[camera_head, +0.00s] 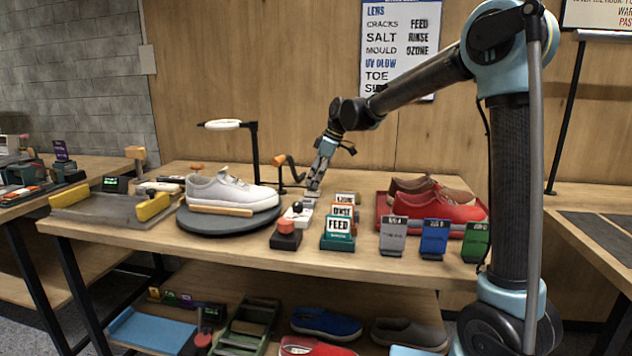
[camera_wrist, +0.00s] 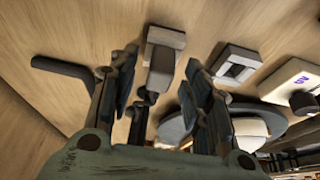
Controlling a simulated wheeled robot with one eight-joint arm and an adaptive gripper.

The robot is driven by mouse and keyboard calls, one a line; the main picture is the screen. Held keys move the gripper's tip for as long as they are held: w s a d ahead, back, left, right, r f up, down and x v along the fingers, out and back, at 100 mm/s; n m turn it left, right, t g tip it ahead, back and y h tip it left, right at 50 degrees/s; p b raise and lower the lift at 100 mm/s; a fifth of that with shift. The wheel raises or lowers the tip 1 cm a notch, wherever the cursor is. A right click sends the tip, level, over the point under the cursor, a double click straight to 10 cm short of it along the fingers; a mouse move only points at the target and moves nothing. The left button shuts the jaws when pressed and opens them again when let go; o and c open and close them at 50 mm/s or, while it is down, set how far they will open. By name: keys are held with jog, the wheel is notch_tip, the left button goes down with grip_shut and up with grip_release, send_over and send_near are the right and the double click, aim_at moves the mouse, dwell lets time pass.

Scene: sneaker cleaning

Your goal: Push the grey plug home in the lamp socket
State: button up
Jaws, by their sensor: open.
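In the wrist view, a grey plug (camera_wrist: 161,70) lies between the fingers of my gripper (camera_wrist: 160,68), with a gap on each side. A pale grey block (camera_wrist: 166,38), perhaps the lamp socket, sits at the plug's far end. I cannot tell how deep the plug sits in it. My gripper is open; in the head view my gripper (camera_head: 313,190) points down at the back of the table, behind the card stands. The plug cannot be made out in the head view. The lamp (camera_head: 222,125) is a white bar on a black post.
A white sneaker (camera_head: 232,188) sits on a dark turntable (camera_head: 205,222), left of my gripper. A red-button box (camera_head: 286,236) and labelled card stands (camera_head: 338,233) are in front. A white square fitting (camera_wrist: 235,65) is right of the plug.

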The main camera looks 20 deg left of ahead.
jog(key=v, duration=1.1)
jog(key=shift+d, duration=0.1)
